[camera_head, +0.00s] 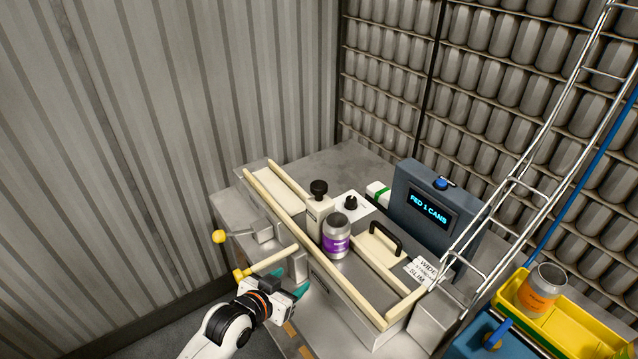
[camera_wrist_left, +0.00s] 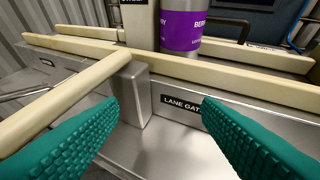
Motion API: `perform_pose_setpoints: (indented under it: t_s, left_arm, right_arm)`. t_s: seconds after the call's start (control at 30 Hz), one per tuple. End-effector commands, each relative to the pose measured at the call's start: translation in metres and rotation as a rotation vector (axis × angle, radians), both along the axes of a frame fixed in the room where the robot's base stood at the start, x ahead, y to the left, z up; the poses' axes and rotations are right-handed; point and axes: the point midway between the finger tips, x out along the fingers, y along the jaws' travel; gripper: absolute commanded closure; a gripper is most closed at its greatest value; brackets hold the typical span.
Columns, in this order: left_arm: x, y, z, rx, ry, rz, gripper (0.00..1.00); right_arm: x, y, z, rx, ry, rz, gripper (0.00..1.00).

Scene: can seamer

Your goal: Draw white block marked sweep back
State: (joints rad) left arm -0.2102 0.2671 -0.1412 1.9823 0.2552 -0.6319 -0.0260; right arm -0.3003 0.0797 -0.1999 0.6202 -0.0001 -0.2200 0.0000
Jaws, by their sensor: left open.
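A white block (camera_head: 319,216) with a black knob on top stands upright on the machine bed, left of a can with a purple label (camera_head: 336,236). Its marking cannot be read in the head view. In the left wrist view the lower part of a pale block (camera_wrist_left: 141,24) shows beside the purple can (camera_wrist_left: 181,28), its label cut off at the top edge. My left gripper (camera_head: 292,287) is open and empty, in front of the machine's near side. In the left wrist view its teal fingers (camera_wrist_left: 160,128) spread before a metal face labelled LANE GATE.
A pale rod (camera_head: 268,262) with a yellow end crosses beside my left gripper. Cream rails (camera_head: 313,251) edge the lane. A black-handled block (camera_head: 380,247), a display box (camera_head: 433,208) and a yellow tray (camera_head: 566,330) with an orange-labelled can stand to the right.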

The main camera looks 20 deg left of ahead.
Motion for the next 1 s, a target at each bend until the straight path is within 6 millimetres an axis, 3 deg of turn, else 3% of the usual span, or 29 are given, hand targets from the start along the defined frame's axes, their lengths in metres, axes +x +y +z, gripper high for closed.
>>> perform_pose_setpoints:
  t_s: [0.03,0.1,0.2,0.3,0.57,1.0]
  left_arm:
    - [0.018,0.003,0.025,-0.018,-0.09,-0.006,0.41]
    - [0.038,0.005,0.058,-0.048,-0.207,-0.013,0.41]
    - [0.058,0.01,0.096,-0.086,-0.343,-0.018,0.41]
    - [0.068,0.014,0.121,-0.111,-0.431,-0.02,0.41]
    - [0.094,0.01,0.132,-0.125,-0.465,-0.017,0.41]
    - [0.172,-0.013,0.13,-0.122,-0.461,-0.018,0.41]
  right_arm:
    - [0.0,0.0,0.002,0.0,0.0,0.0,0.64]
    - [0.0,0.0,0.003,0.0,0.0,0.0,0.64]
    - [0.0,0.0,0.004,0.0,0.0,0.0,0.64]
    - [0.0,0.0,0.005,0.0,0.0,0.0,0.64]
    - [0.0,0.0,0.013,-0.001,0.0,0.0,0.64]
    - [0.0,0.0,0.03,-0.001,0.0,0.0,0.64]
